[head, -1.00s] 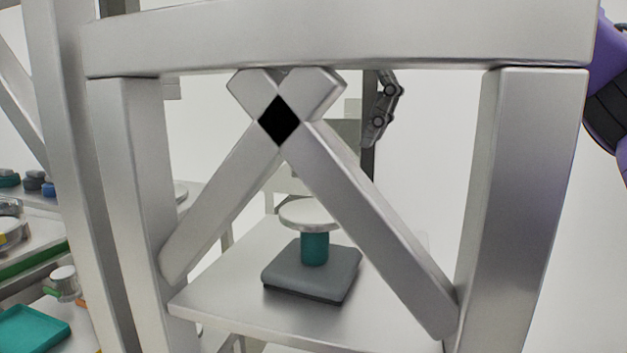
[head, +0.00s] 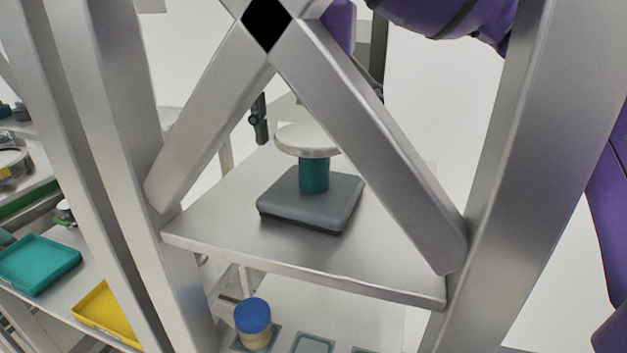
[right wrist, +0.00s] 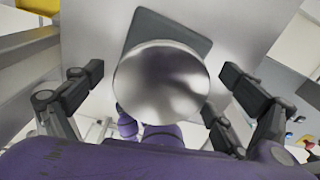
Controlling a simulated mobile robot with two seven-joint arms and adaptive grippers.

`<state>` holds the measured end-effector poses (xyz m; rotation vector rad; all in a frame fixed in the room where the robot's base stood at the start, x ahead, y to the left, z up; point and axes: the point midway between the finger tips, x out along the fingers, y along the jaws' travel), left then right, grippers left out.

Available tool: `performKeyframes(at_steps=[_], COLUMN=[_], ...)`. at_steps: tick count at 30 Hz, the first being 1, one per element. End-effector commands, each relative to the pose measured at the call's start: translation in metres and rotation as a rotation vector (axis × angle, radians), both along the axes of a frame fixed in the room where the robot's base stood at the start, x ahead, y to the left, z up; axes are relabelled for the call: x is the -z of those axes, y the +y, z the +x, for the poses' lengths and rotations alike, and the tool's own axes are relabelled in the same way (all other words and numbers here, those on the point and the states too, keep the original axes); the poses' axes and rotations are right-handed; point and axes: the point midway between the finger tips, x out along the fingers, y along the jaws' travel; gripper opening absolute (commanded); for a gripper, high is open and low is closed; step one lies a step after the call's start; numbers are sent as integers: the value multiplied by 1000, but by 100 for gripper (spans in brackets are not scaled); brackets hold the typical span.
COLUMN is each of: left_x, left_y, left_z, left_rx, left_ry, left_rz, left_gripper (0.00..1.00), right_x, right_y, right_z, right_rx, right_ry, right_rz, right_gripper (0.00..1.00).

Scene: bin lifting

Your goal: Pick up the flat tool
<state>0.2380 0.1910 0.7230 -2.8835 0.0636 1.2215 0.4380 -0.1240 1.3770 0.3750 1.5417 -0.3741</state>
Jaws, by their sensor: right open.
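The flat tool seems to be the round pale metal disc (head: 308,138), lying flat on a teal post (head: 314,174) that stands on a grey square base (head: 310,203). In the right wrist view the disc (right wrist: 160,82) fills the middle of the picture. My right gripper (head: 320,108) is open behind the diagonal brace, with one dark finger left of the disc and the other partly hidden to its right. In the right wrist view the fingers of this gripper (right wrist: 158,80) lie on both sides of the disc, with gaps. My left gripper is not in view.
Metal braces (head: 370,150) and an upright (head: 480,180) cross in front of the shelf (head: 215,230). A blue-lidded jar (head: 253,322) stands on a lower level. A teal tray (head: 38,262) and a yellow tray (head: 105,312) lie at left.

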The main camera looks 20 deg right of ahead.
Motion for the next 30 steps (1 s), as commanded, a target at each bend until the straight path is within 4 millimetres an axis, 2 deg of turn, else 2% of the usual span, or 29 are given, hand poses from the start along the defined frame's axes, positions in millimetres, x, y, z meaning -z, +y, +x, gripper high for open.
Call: performKeyframes(at_steps=[7, 26, 30], left_x=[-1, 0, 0], left_y=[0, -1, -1], left_z=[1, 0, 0], left_rx=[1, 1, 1], left_ry=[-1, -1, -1], left_rz=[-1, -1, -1], left_gripper=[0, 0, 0], right_x=[1, 1, -1], right_y=[0, 0, 0], right_z=[-1, 0, 0], right_rx=[0, 1, 1], right_ry=[-2, -3, -6], right_rz=[0, 1, 3], right_gripper=[95, 13, 12])
